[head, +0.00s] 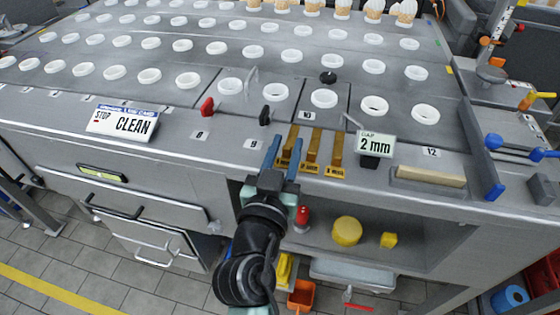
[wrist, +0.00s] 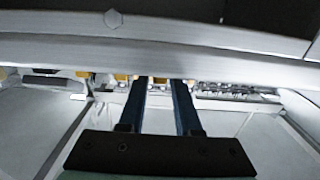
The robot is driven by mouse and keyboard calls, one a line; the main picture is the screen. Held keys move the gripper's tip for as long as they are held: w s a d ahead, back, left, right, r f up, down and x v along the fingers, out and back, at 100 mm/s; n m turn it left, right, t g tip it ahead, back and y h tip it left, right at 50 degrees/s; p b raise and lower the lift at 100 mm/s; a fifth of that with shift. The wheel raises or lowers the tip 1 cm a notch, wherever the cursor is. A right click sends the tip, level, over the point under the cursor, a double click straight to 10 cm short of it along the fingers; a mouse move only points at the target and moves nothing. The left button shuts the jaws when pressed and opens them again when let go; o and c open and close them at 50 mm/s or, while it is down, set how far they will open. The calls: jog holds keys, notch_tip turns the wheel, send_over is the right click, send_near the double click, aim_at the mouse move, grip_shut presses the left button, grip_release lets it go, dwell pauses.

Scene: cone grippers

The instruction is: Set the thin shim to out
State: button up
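Several brass-coloured shims stand side by side at the front edge of the grey machine top. The left shim (head: 290,146) is partly hidden by my gripper. The middle shim (head: 313,148) and right shim (head: 336,150) are in plain view. Their small labels are too blurred to tell which is thin. My gripper (head: 283,155) is at the left shim, its two dark blue fingers apart. In the wrist view the fingers (wrist: 160,84) point at the front edge, with a bit of orange between their tips. I cannot tell if they touch the shim.
A sign reading "GAP 2 mm" (head: 376,145) stands right of the shims, and a "CLEAN" sign (head: 122,122) is far left. Red (head: 207,107) and black (head: 265,115) knobs stand behind. A wooden bar (head: 431,176) lies right. An open shelf (head: 365,250) is below.

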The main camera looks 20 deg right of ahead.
jog(key=b+v, duration=0.2)
jog(key=v, duration=1)
jog(key=shift+s+a, duration=0.25)
